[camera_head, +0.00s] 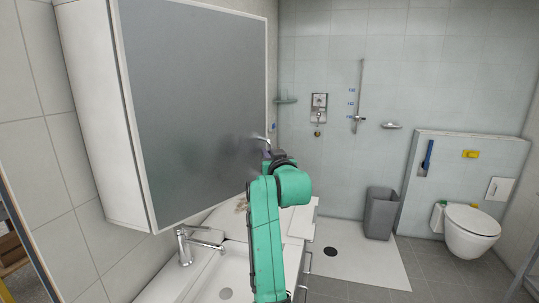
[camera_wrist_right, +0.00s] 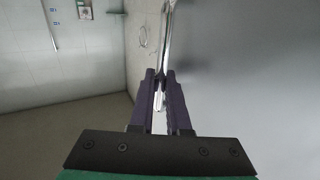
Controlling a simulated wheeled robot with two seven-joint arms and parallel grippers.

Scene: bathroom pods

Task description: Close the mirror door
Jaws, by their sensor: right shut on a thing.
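The mirror door (camera_head: 195,90) is the large grey panel on the front of the white wall cabinet (camera_head: 95,100) at the left of the head view. A faint blurred reflection shows near its lower right. In the right wrist view the mirror door (camera_wrist_right: 250,60) fills the right side, with its bright edge running up from my fingers. My right gripper (camera_head: 263,152) is at the door's right edge, and its dark fingers (camera_wrist_right: 160,75) are shut on that edge area. I cannot tell whether they hold a handle or the rim. My left gripper is not in view.
A sink (camera_head: 225,275) with a chrome faucet (camera_head: 187,243) lies below the cabinet. A grey bin (camera_head: 380,213) and a wall toilet (camera_head: 470,230) stand at the right. The shower floor (camera_head: 350,262) between is clear.

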